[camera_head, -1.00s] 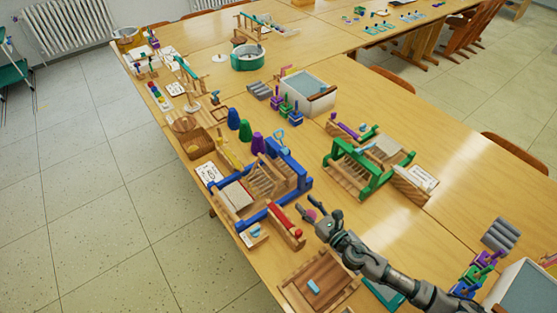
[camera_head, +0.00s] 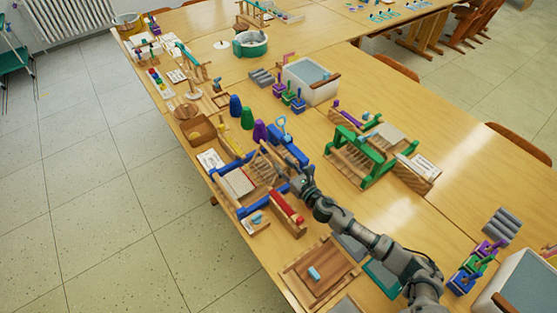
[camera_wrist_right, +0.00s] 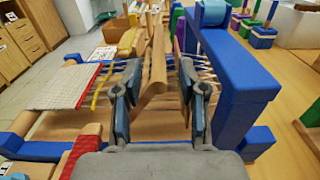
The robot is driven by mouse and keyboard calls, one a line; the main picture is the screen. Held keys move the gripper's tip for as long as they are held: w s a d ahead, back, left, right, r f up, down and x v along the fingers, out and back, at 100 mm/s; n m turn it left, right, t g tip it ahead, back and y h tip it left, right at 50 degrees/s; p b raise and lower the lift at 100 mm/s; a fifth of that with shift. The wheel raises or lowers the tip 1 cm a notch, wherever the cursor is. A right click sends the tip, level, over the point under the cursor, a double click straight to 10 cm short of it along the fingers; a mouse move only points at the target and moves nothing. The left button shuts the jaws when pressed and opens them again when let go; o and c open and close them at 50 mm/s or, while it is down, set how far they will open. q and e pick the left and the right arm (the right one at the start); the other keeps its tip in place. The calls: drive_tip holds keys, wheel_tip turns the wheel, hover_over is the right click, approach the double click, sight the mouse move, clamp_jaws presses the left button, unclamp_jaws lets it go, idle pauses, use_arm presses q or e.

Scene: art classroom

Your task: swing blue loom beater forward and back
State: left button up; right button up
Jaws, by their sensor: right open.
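The blue loom (camera_head: 229,162) stands near the left edge of the table, with a blue frame and a pale woven cloth. Its wooden beater (camera_head: 264,165) is a slatted upright part across the middle. In the right wrist view the beater (camera_wrist_right: 156,62) shows as a tilted wooden bar with thin threads behind it. My right gripper (camera_head: 293,173) is at the loom's right side. In the right wrist view my right gripper (camera_wrist_right: 160,88) is open, its fingers spread either side of the beater's near end. I cannot tell whether they touch it. My left gripper is not in view.
A blue upright of the loom (camera_wrist_right: 232,85) stands close to the right of my fingers. A red-topped wooden block (camera_head: 287,212) lies near my wrist. A green loom (camera_head: 362,160) stands to the right. A wooden tray (camera_head: 318,273) lies nearer.

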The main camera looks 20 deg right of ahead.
sight(278, 158)
drive_tip(key=shift+x, duration=1.75)
clamp_jaws()
